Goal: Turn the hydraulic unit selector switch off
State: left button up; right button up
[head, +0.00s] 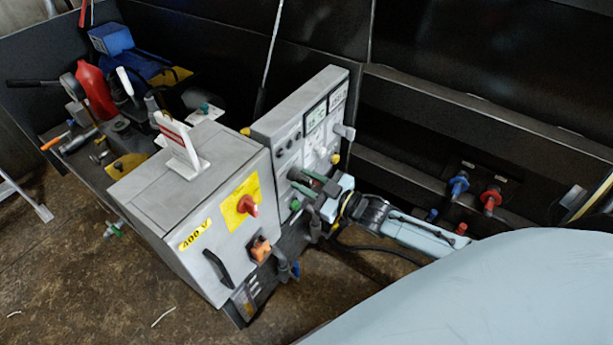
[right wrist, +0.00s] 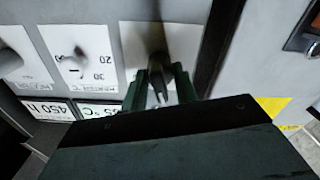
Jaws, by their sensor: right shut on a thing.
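The grey control panel (head: 292,112) stands behind the grey 400 V cabinet, with several knobs and white labels on its face. My right gripper (head: 302,184) reaches the lower part of this panel from the right. In the right wrist view its two dark green fingers (right wrist: 160,82) are shut on a dark selector knob (right wrist: 151,45) on a white plate. The knob's tip shows between the fingers. The gripper body covers the lower part of that view, so the knob's exact pointing direction is hard to tell. My left gripper is not in view.
The cabinet (head: 175,203) has a red rotary switch (head: 247,206) on a yellow plate, an orange socket (head: 260,248) and a black handle. Blue and red valve fittings (head: 459,185) are on the dark frame at right. Another knob (right wrist: 9,60) is at left in the wrist view.

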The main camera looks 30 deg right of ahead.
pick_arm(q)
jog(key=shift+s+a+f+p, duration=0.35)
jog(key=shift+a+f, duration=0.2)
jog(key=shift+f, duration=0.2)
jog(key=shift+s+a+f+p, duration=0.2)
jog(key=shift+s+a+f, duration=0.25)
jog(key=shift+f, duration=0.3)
pick_arm(e)
jog(key=shift+m, duration=1.5)
jog(key=o, duration=0.6)
